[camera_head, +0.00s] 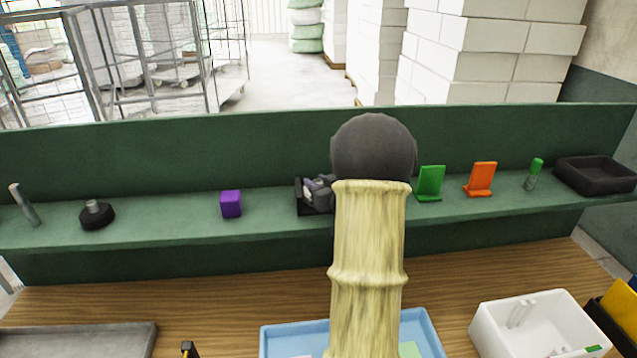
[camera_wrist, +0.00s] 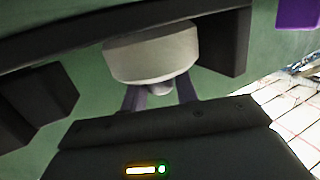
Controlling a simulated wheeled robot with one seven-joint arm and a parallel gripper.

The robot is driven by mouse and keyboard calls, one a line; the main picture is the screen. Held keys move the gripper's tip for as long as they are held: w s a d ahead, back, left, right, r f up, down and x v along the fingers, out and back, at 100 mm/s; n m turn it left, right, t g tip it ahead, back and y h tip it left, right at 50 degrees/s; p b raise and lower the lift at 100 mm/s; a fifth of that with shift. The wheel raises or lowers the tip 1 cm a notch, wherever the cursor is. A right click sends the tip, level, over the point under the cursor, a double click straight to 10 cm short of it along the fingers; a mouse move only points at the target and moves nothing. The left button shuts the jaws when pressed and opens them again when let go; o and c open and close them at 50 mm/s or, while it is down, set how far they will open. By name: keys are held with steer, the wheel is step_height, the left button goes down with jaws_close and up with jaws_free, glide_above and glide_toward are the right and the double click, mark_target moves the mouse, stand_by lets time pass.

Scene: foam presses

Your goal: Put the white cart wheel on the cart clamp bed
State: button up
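The white cart wheel (camera_wrist: 152,50) is a thick pale disc with a short grey hub in the wrist view. My gripper (camera_wrist: 161,90) has its two purple-grey fingers on either side of the hub and appears shut on it. The black cart clamp bed (camera_wrist: 228,42) shows around the wheel, one dark block close on its right and another (camera_wrist: 40,105) apart on its left. In the head view the bed (camera_head: 301,198) is on the green shelf, with my gripper (camera_head: 319,188) over it. My arm hides its right part. I cannot tell whether the wheel touches the bed.
A purple cube (camera_head: 231,204) and a black knobbed disc (camera_head: 97,215) are left on the shelf (camera_head: 160,228). Green (camera_head: 430,183) and orange (camera_head: 481,178) stands, a green-topped cylinder (camera_head: 534,174) and a black tray (camera_head: 597,186) are right. A white bin (camera_head: 490,325) is below.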

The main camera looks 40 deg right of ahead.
steer(key=shift+o, duration=1.3)
steer(key=shift+d, duration=0.1)
steer(key=shift+s+r, duration=0.1)
steer(key=shift+s, duration=0.1)
steer(key=shift+w, duration=0.2)
steer(key=b+v, duration=0.3)
steer(key=v, duration=0.9)
steer(key=shift+s, duration=0.2)
